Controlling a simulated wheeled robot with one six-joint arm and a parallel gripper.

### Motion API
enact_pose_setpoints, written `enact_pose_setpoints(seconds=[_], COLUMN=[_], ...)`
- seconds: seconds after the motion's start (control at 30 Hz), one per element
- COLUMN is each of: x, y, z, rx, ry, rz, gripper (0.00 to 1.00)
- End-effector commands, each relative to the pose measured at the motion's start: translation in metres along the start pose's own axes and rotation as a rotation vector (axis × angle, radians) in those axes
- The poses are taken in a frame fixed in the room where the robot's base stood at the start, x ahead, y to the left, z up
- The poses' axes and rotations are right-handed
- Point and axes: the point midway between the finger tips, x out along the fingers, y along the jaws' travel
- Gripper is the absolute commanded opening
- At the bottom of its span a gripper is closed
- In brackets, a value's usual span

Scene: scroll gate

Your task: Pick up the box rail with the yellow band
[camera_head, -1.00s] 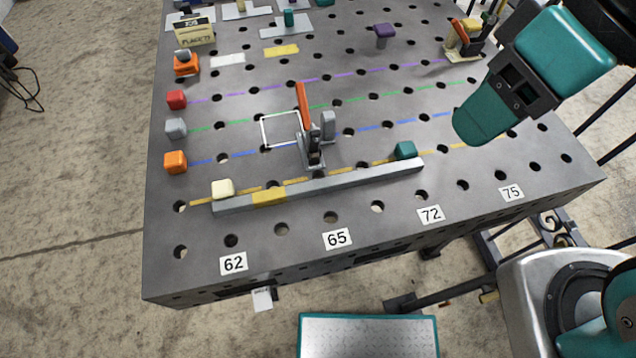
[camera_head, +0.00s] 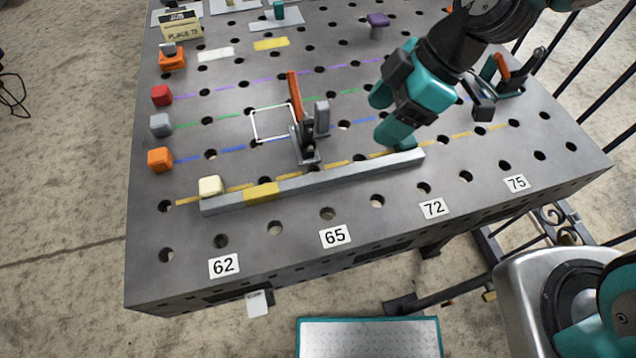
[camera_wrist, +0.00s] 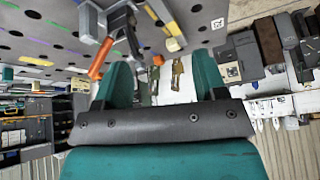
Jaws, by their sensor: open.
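The box rail (camera_head: 335,178), a long grey bar with a yellow band (camera_head: 262,192) near its left end, lies along the front of the table. My gripper (camera_head: 379,119) is open and empty. It is over the table behind the rail's right part, apart from the rail. In the wrist view, my two teal fingers (camera_wrist: 160,78) are spread. A grey bar with a yellow part (camera_wrist: 172,43) shows beyond them; it looks like the rail, but I cannot be sure.
A toggle clamp (camera_head: 307,148) with an upright orange handle stands just behind the rail's middle. A cream block (camera_head: 211,186) is by its left end. Another clamp (camera_head: 508,75) stands back right. Number labels line the front.

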Motion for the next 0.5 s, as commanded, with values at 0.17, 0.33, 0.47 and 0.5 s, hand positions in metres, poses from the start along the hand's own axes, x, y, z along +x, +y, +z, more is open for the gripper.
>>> enact_pose_setpoints(seconds=[0.17,0.33,0.47,0.5], x=[0.019,0.043,0.07,0.079], y=[0.006,0.005,0.005,0.005], z=[0.007,0.009,0.009,0.009], rx=[-0.089,-0.094,-0.094,-0.094], ry=[0.013,0.013,0.014,0.015], rz=[0.0,-0.004,-0.004,-0.003], gripper=[0.65,0.65,0.65,0.65])
